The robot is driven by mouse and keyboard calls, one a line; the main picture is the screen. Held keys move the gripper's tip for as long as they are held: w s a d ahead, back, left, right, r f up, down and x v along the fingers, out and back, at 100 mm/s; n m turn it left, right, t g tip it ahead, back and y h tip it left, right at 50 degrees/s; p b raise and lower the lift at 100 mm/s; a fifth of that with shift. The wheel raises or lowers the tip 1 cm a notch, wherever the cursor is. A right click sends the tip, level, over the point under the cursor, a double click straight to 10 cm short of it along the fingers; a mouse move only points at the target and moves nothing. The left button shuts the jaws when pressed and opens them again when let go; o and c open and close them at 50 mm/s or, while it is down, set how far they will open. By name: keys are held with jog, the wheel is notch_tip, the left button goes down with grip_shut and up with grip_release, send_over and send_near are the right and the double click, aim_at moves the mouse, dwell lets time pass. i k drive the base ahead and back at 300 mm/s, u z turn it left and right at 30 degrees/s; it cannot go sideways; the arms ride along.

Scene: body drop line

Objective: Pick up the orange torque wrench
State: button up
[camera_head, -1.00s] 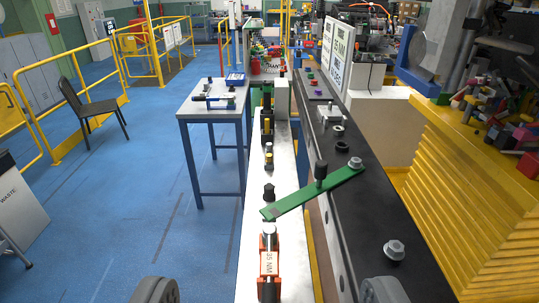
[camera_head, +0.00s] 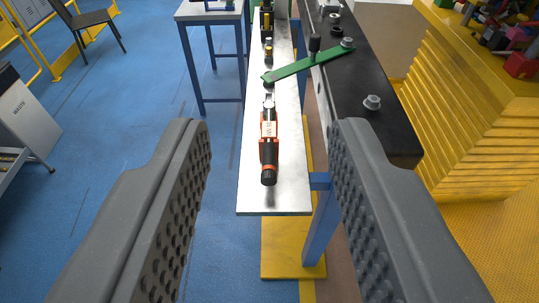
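The orange torque wrench (camera_head: 269,146) lies lengthwise near the front end of a narrow silver shelf (camera_head: 283,197). It has an orange body with a pale label and a black knob at its near end. My gripper (camera_head: 268,130) is open and empty. Its two grey, studded fingers frame the shelf from left and right in the picture. The wrench shows in the gap between them, farther off than the fingers, and nothing touches it.
A green bar (camera_head: 308,67) crosses the shelf just behind the wrench and reaches the black rail (camera_head: 362,88) on the right, which carries bolts. A blue-legged table (camera_head: 212,17) stands back left. Yellow stacked sheets (camera_head: 455,75) stand right.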

aim_at(268, 127)
jog(key=z, duration=0.05)
jog(key=i, duration=0.95)
jog(key=u, duration=0.6)
